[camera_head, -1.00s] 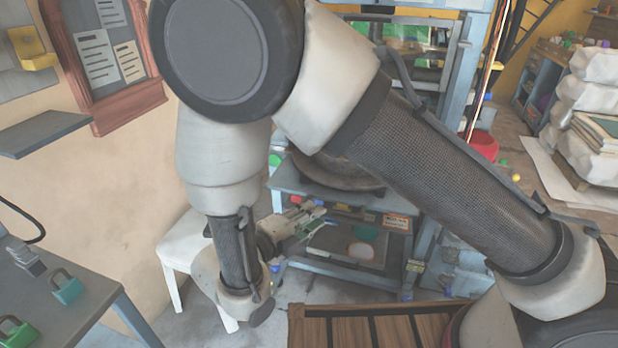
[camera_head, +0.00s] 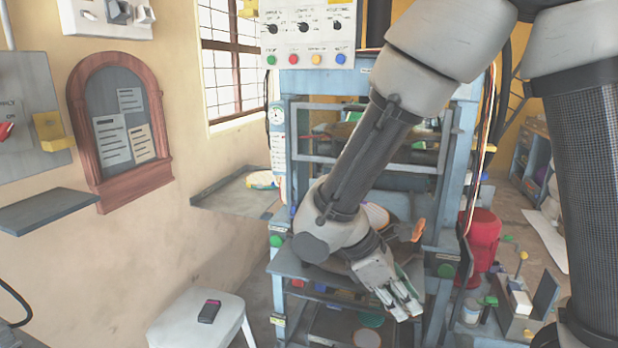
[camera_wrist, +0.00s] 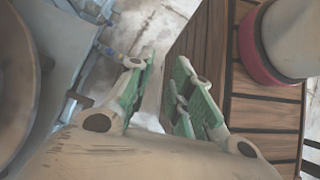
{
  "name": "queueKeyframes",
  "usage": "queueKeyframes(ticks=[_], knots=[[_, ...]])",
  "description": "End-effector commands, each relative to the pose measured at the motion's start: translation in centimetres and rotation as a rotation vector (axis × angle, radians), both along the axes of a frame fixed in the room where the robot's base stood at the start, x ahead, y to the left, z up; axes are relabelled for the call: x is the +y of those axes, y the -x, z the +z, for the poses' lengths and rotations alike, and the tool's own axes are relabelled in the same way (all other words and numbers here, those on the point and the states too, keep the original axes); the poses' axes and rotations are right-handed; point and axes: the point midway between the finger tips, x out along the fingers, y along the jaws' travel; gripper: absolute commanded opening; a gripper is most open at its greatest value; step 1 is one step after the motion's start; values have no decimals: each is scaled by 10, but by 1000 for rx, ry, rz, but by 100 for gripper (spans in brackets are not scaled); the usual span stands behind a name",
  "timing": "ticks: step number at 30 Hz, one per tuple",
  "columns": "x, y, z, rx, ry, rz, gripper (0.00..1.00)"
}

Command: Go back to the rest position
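My gripper (camera_head: 407,308) hangs in front of the blue press (camera_head: 465,130), pointing down and to the right in the head view. In the wrist view its two green-padded fingers (camera_wrist: 164,60) stand apart with nothing between them, so it is open and empty. My arm crosses the front of the press and hides much of its middle. A pale round piece (camera_head: 376,216) and an orange piece (camera_head: 418,230) show beside my wrist, partly hidden.
A white stool (camera_head: 200,315) with a dark phone-like object (camera_head: 209,311) stands at lower left. A control panel (camera_head: 308,35) sits atop the press. A red container (camera_head: 480,245) and a cluttered low stand (camera_head: 515,310) are to the right. A grey wall shelf (camera_head: 48,208) juts out at left.

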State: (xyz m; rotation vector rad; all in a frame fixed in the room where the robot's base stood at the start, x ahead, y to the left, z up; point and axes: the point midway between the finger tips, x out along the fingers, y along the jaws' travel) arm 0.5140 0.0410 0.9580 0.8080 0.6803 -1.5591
Motion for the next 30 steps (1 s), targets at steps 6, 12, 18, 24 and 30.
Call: queueKeyframes(ticks=[6,12,18,24,30], knots=[[-56,8,57,-248,-333,-620,21],[-110,23,107,-462,-589,-1006,21],[-165,44,150,-708,-723,-1210,21],[-188,54,164,-809,-734,-1294,21],[-190,54,163,-810,-729,-1300,21]])
